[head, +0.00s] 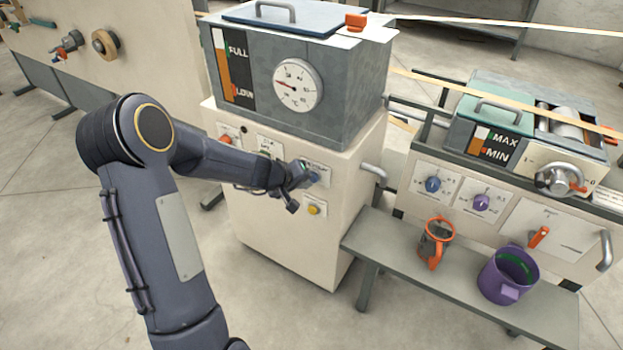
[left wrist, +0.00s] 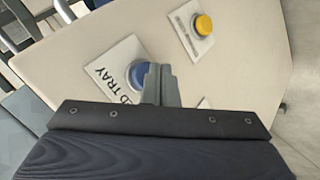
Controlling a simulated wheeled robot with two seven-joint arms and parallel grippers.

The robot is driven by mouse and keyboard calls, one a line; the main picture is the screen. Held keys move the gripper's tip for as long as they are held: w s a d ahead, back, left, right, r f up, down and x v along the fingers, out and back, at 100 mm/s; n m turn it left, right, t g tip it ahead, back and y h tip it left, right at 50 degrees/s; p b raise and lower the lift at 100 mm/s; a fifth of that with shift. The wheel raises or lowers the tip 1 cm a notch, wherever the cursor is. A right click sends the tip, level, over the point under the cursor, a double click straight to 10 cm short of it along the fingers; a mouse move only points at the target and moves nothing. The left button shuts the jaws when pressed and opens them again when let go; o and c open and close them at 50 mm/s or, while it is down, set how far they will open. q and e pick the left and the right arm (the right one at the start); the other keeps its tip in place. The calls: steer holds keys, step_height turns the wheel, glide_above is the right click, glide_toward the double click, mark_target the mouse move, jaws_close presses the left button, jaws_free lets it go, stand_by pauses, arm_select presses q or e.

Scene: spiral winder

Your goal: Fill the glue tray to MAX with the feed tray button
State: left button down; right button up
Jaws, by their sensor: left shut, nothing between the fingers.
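The blue feed tray button (head: 314,177) is on the front of the cream cabinet. In the left wrist view the blue button (left wrist: 124,76) sits on a white label ending in "D TRAY". My left gripper (head: 297,180) is shut and empty, with its fingertips at the button. In the left wrist view the fingers (left wrist: 155,80) overlap the button's edge; I cannot tell whether they press it. The glue tray (head: 462,136) is at the right, with a MAX/MIN gauge (head: 492,144). Its level column shows orange low down and a pale part above. My right gripper is not visible.
A yellow button (head: 314,210) is below the blue one, and also in the left wrist view (left wrist: 204,25). The tank above has a FULL/LOW gauge (head: 234,72) and a dial (head: 298,85).

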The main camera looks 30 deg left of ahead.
arm_select(q)
steer(key=shift+w, duration=0.55)
stand_by(0.6)
stand_by(2.9)
steer(key=shift+s+b, duration=0.5)
steer(key=shift+s, duration=0.35)
steer(key=shift+s+a+b, duration=0.15)
steer(key=shift+s+b, duration=0.65)
steer(key=shift+s, duration=0.45)
steer(key=shift+s+a+b, duration=0.1)
steer(key=shift+s+b, duration=0.65)
steer(key=shift+s, duration=0.5)
stand_by(0.7)
